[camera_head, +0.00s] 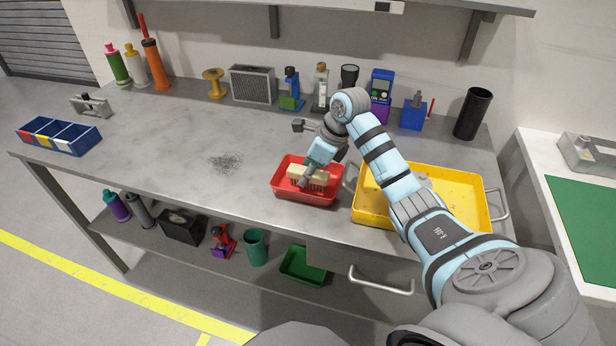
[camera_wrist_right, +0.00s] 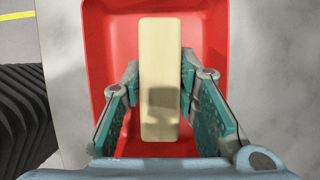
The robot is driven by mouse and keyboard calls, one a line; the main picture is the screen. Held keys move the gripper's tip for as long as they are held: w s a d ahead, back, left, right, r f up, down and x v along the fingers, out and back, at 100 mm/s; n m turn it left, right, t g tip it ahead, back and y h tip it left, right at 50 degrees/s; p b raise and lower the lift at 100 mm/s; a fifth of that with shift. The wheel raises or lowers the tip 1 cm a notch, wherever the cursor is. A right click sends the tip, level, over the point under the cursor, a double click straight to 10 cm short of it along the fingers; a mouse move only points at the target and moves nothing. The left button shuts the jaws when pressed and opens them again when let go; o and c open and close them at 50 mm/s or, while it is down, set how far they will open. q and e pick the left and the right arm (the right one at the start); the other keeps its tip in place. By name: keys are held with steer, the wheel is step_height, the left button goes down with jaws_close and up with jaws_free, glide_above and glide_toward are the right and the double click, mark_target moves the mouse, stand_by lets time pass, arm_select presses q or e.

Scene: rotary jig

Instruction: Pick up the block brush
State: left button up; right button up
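The block brush, with a cream wooden back (camera_head: 316,172) and bristles below, is in the red tray (camera_head: 290,191). In the right wrist view its back (camera_wrist_right: 161,60) runs lengthwise between my fingers. My right gripper (camera_head: 306,178) reaches down into the tray. In the right wrist view the gripper (camera_wrist_right: 161,82) has one finger against each long side of the brush, with no clear gap. The bristles are hidden in that view. Whether the brush touches the tray floor cannot be told. My left gripper is not in view.
A yellow tray (camera_head: 474,212) with handles stands right of the red tray. Bottles, a speaker-like grey box (camera_head: 252,84) and a black cylinder (camera_head: 473,113) line the back. A blue divided bin (camera_head: 59,139) is at left. The bench's left middle is mostly clear.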

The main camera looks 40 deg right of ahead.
jaws_close()
step_height(320, 180, up, 9)
steer(key=shift+w+f+p, duration=0.1)
steer(key=shift+f+p, duration=0.05)
steer(key=shift+p, duration=0.65)
step_height(320, 180, up, 12)
steer(key=p, duration=1)
steer(key=shift+p, duration=0.3)
steer(key=shift+f, duration=0.15)
